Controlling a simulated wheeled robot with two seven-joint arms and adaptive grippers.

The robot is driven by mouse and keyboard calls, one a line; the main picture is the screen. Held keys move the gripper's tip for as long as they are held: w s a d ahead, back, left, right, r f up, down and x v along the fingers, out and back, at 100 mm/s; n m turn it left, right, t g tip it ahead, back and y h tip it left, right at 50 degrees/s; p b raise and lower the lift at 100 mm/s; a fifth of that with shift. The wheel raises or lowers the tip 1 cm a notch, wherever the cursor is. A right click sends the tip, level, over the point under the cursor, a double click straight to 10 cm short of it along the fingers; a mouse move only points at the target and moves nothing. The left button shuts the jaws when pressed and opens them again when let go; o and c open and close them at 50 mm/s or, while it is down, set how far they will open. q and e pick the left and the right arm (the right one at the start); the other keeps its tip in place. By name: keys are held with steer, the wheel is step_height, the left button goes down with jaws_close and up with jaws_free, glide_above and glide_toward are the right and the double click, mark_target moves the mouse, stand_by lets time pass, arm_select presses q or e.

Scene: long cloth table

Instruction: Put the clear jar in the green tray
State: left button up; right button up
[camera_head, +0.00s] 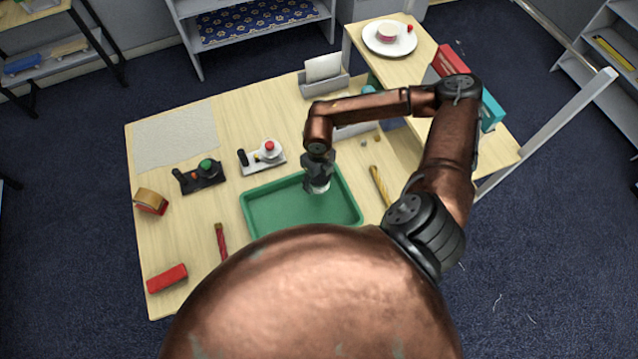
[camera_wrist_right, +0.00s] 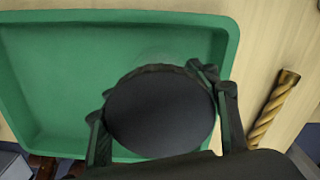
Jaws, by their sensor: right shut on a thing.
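The green tray (camera_head: 290,210) lies on the wooden table in the head view, and its floor and rim fill much of the wrist view (camera_wrist_right: 60,90). My right gripper (camera_head: 318,177) is over the tray's back right part and is shut on the clear jar (camera_head: 320,188). In the right wrist view, the jar's dark round top (camera_wrist_right: 160,112) sits between the fingers of the gripper (camera_wrist_right: 162,118). A faint clear edge shows beyond it. I cannot tell whether the jar's base touches the tray floor. My left gripper is not in view.
A twisted tan stick (camera_head: 380,186) lies right of the tray. The tray's left part is empty.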

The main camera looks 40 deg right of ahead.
mark_target(319, 180)
step_height(319, 180, down, 3)
steer(key=shift+d+f+p, duration=0.1)
steer(key=shift+d+p, duration=0.05)
steer(key=shift+p, duration=0.4)
steer(key=shift+s+f, duration=0.1)
steer(key=shift+f, duration=0.15)
steer(key=o, duration=1.2)
steer(key=shift+r, duration=0.4)
step_height(319, 180, up, 12)
steer(key=shift+f+b, duration=0.15)
steer(key=shift+b, duration=0.9)
